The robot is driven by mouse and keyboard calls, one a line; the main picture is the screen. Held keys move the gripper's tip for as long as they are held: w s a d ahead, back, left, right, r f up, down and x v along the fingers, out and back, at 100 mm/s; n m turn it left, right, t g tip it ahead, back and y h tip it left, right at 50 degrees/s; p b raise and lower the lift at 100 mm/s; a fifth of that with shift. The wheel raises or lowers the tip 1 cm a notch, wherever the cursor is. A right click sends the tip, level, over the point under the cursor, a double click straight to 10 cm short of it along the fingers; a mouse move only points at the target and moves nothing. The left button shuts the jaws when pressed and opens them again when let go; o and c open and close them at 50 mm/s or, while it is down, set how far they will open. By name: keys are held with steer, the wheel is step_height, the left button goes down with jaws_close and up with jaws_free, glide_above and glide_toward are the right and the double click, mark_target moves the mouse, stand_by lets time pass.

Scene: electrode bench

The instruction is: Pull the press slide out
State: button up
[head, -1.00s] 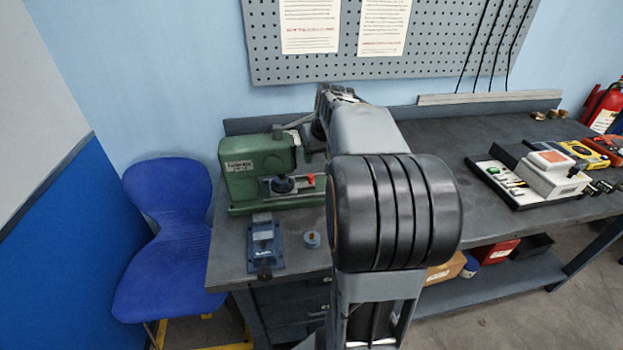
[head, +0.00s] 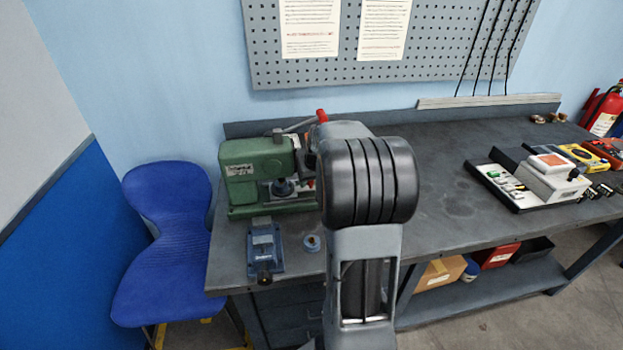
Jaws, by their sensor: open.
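The green press (head: 255,172) stands at the back left of the bench. Its lever ends in a red knob (head: 322,115) raised above the press. At its open front is a dark round part (head: 282,187) over a pale base, where the slide sits. A small red part beside it is mostly covered by my arm. I cannot tell from this view how far out the slide is. My arm stands in front of the right side of the press, and my gripper is hidden behind it, so its fingertips do not show.
The bench (head: 440,170) is clear right of my arm, up to a tray with a white device (head: 550,176). A blue chair (head: 165,240) stands left.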

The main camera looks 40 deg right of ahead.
jaws_close()
stand_by(0.3)
